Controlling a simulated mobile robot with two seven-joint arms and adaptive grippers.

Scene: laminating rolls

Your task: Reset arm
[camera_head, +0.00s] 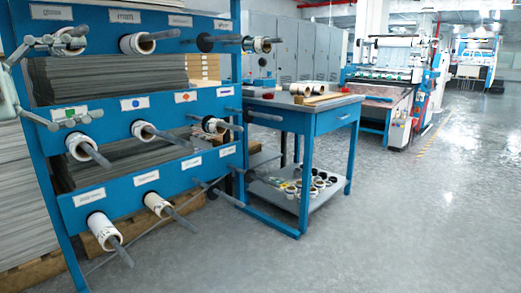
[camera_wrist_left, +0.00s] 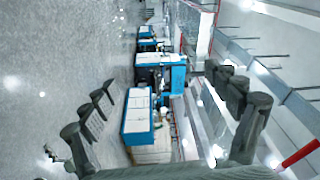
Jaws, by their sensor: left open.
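My left gripper (camera_head: 84,73) is at the left edge of the head view, in front of the upper left part of the blue rack (camera_head: 135,188). Its two fingers are spread wide apart, with nothing seen between them. In the left wrist view the open left gripper (camera_wrist_left: 168,95) frames the room, turned sideways, with no object held. My right gripper is not seen in the head view.
The rack carries white rolls (camera_head: 101,228) on long pegs that stick out forward. A blue table (camera_head: 325,122) stands right of it, with rolls on top and on its lower shelf (camera_head: 310,208). A machine (camera_head: 388,75) stands behind. The floor (camera_head: 420,220) at right is clear.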

